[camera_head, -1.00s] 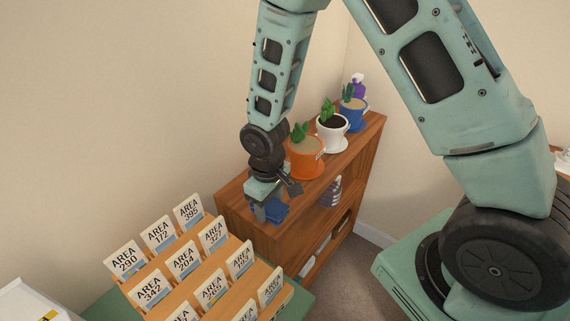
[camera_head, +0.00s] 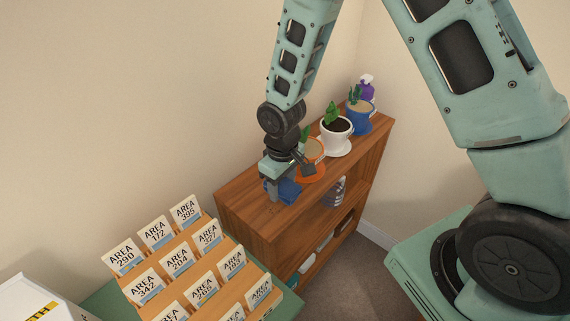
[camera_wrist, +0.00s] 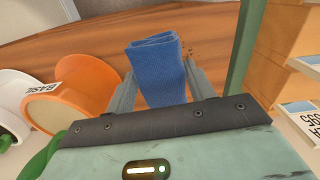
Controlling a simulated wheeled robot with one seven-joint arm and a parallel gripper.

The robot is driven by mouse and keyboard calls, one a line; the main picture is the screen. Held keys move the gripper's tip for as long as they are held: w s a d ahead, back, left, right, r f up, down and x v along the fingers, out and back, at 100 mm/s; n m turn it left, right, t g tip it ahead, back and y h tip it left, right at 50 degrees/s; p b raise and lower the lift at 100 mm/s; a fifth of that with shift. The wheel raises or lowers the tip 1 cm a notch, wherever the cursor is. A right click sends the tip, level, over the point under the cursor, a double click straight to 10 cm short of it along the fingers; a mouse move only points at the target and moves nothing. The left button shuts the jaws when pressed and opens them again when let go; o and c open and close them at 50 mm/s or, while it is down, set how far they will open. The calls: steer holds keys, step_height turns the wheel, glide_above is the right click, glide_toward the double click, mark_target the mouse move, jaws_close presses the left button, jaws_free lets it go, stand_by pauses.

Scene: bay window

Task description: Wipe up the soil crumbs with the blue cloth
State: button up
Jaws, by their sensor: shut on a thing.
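My gripper (camera_head: 281,192) is shut on the blue cloth (camera_head: 291,187), low over the near end of the wooden shelf top (camera_head: 237,205). In the wrist view the folded cloth (camera_wrist: 158,66) hangs out between my two fingers (camera_wrist: 160,85). It appears to touch or nearly touch the wood. A few dark soil crumbs (camera_wrist: 190,51) lie on the wood just right of the cloth in the wrist view. In the head view faint specks show near the gripper; any crumbs under the cloth are hidden.
An orange pot (camera_head: 314,151) on its saucer stands close beside my gripper. A white pot (camera_head: 336,136), a blue pot (camera_head: 359,115) and a purple spray bottle (camera_head: 367,88) stand farther along. A tiered rack of area cards (camera_head: 188,248) is at the near left. The wall runs behind.

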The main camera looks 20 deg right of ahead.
steer(key=shift+r+p, duration=1.7)
steer(key=shift+r, duration=0.7)
